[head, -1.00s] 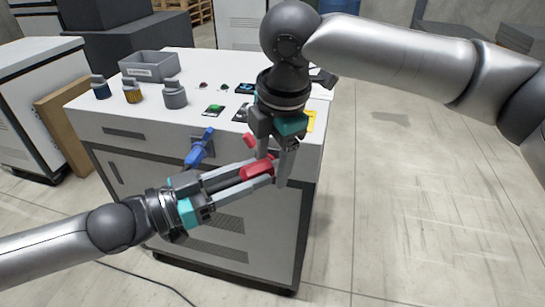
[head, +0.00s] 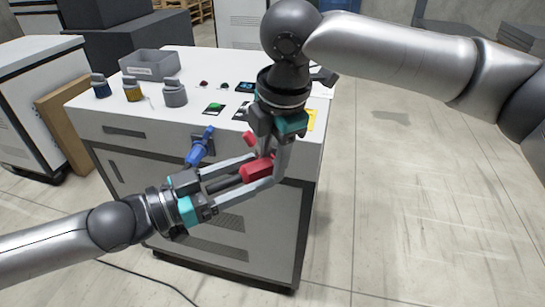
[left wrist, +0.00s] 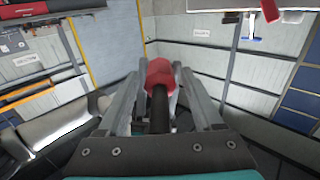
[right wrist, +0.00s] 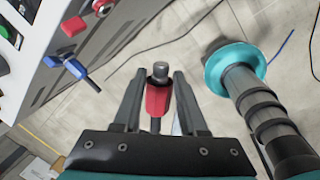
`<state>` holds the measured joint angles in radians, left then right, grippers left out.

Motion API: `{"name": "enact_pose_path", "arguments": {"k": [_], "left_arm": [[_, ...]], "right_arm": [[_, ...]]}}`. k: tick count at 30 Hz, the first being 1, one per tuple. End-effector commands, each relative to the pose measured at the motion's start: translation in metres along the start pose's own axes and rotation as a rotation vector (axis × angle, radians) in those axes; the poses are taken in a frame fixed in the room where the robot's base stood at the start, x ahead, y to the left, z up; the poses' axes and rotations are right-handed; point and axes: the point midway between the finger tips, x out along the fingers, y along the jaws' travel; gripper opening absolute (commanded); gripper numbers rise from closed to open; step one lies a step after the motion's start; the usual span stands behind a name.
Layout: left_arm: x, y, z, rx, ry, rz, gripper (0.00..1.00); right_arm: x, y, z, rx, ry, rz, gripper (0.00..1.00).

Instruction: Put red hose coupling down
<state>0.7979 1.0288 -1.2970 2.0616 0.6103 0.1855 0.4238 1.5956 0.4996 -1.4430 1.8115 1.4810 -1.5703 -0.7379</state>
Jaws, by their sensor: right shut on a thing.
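The red hose coupling (head: 256,170) is held in the air in front of the bench. My right gripper (head: 269,168) reaches down from above and is shut on it. In the right wrist view the coupling (right wrist: 157,99) sits between the fingers with a grey metal end. My left gripper (head: 263,167) comes from the lower left, its fingers spread on either side of the coupling. In the left wrist view, the red coupling (left wrist: 160,75) and a dark stem (left wrist: 159,112) lie between these open fingers.
The white bench top (head: 130,108) holds a grey bin (head: 150,66), several grey-capped fittings (head: 174,93) and small cards (head: 213,108). A blue valve handle (head: 197,151) and a red handle (head: 248,139) stick out of its front. Open floor (head: 420,210) lies right.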

Motion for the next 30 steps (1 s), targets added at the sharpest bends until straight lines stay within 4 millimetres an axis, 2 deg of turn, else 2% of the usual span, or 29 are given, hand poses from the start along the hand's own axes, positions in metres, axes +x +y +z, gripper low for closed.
{"name": "enact_pose_path", "arguments": {"k": [2,10,14,17,30], "left_arm": [[0.0,0.0,0.0,0.0,0.0,0.0,0.77],[-0.001,0.0,0.0,0.0,-0.001,0.0,0.77],[-0.008,-0.001,0.001,0.001,-0.002,-0.001,0.77],[-0.019,-0.001,0.001,0.001,-0.004,-0.003,0.77],[-0.093,0.0,0.001,0.0,-0.004,-0.003,0.77]], "right_arm": [[0.0,0.0,0.0,0.0,0.0,0.001,0.0],[0.0,0.0,0.0,0.0,0.0,0.001,0.0],[0.0,0.0,0.0,0.0,0.0,0.001,0.0],[0.0,0.0,0.0,0.0,0.0,0.001,0.0],[0.0,0.0,0.0,0.0,0.0,0.001,0.0]]}}
